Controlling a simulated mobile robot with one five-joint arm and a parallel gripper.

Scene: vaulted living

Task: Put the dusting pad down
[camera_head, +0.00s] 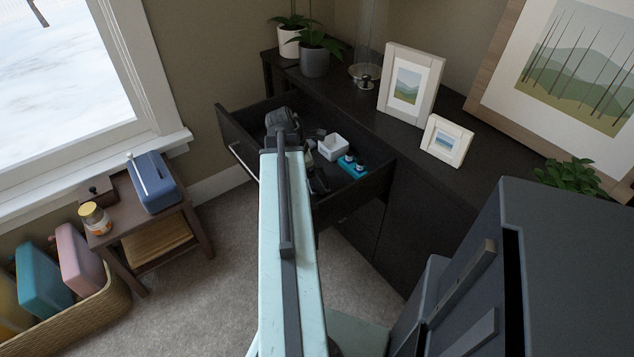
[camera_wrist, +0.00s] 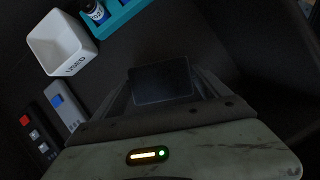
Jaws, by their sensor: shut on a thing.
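My gripper (camera_wrist: 165,95) is shut on a dark, flat, squarish thing, which I take to be the dusting pad (camera_wrist: 163,83). In the wrist view the pad shows between the fingers and is hard to make out against the dark drawer floor. In the head view my gripper (camera_head: 318,182) is over the open black drawer (camera_head: 232,128), partly hidden by my arm. I cannot make out the pad in that view, nor whether it touches the drawer floor.
The drawer holds a white box marked USED (camera_wrist: 62,42), a teal tray (camera_wrist: 122,14) with small bottles, and remote-like things (camera_wrist: 62,103). Picture frames (camera_head: 410,88) and plants stand on the cabinet top (camera_head: 350,92). A small side table (camera_head: 125,235) stands at the left.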

